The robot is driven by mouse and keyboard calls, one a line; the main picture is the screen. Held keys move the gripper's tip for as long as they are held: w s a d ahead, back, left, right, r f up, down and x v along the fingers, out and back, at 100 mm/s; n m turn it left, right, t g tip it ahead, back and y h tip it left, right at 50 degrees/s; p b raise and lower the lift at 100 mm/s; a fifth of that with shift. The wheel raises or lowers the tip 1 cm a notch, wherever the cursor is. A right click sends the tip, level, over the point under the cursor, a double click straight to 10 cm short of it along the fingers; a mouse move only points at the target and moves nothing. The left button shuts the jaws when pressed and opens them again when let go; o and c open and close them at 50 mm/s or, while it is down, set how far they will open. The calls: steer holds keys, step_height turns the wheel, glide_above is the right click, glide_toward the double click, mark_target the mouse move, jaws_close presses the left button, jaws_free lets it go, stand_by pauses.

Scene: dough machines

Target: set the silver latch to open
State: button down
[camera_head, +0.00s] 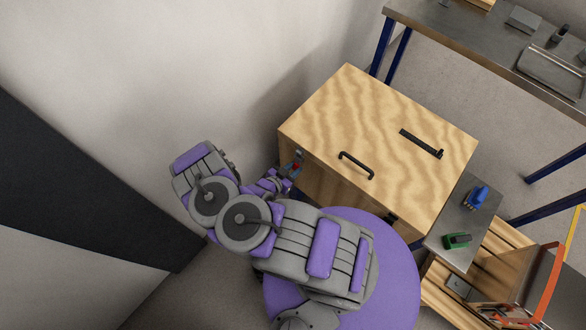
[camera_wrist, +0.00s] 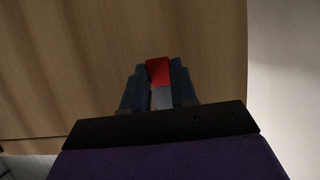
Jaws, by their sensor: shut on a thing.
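The silver latch shows in the wrist view as a red tip (camera_wrist: 158,72) with a small grey-silver part (camera_wrist: 163,97) below it, in front of a wooden panel (camera_wrist: 80,60). My gripper (camera_wrist: 159,84) is shut on it, with one dark finger on each side of the red tip. In the head view my gripper (camera_head: 295,165) is at the left side of the wooden box (camera_head: 340,110), with a bit of red showing at its fingers. My fingers hide most of the latch, and I cannot tell its setting.
The box top has a black handle (camera_head: 357,165) and a black strip (camera_head: 421,143). To the right, a blue item (camera_head: 475,197) and a green item (camera_head: 457,240) sit on a metal surface. A blue-legged steel table (camera_head: 470,48) stands behind. A pale wall (camera_head: 150,70) is at the left.

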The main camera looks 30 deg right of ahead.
mark_target(295, 168)
steer(key=shift+w+r+p, duration=0.1)
steer(key=shift+r+p, duration=0.1)
steer(key=shift+p, duration=0.2)
steer(key=y+p, duration=0.1)
steer(key=p, duration=0.1)
steer(key=a+r+y+p, duration=0.1)
steer(key=p, duration=0.1)
steer(key=shift+s+r+g, duration=0.1)
steer(key=shift+s+g, duration=0.1)
steer(key=shift+g, duration=0.2)
steer(key=y+p, duration=0.1)
steer(key=p, duration=0.1)
steer(key=r+g+y+p, duration=0.1)
steer(key=p, duration=0.1)
steer(key=shift+s+a+y, duration=0.15)
steer(key=shift+a+y, duration=0.2)
steer(key=shift+y, duration=0.05)
steer(key=shift+s+a+r+g+y+p, duration=0.1)
steer(key=shift+r+g+y+p, duration=0.6)
steer(key=shift+y, duration=0.95)
steer(key=shift+w+a+r+g+y+p, duration=0.15)
steer(key=shift+r+g+y+p, duration=0.6)
steer(key=shift+y, duration=0.85)
steer(key=shift+s+a+r+g+y+p, duration=0.15)
steer(key=shift+r+g+y+p, duration=0.4)
steer(key=shift+y, duration=1.1)
steer(key=shift+r+p, duration=0.15)
steer(key=shift+p, duration=0.2)
steer(key=c, duration=0.9)
jaws_free()
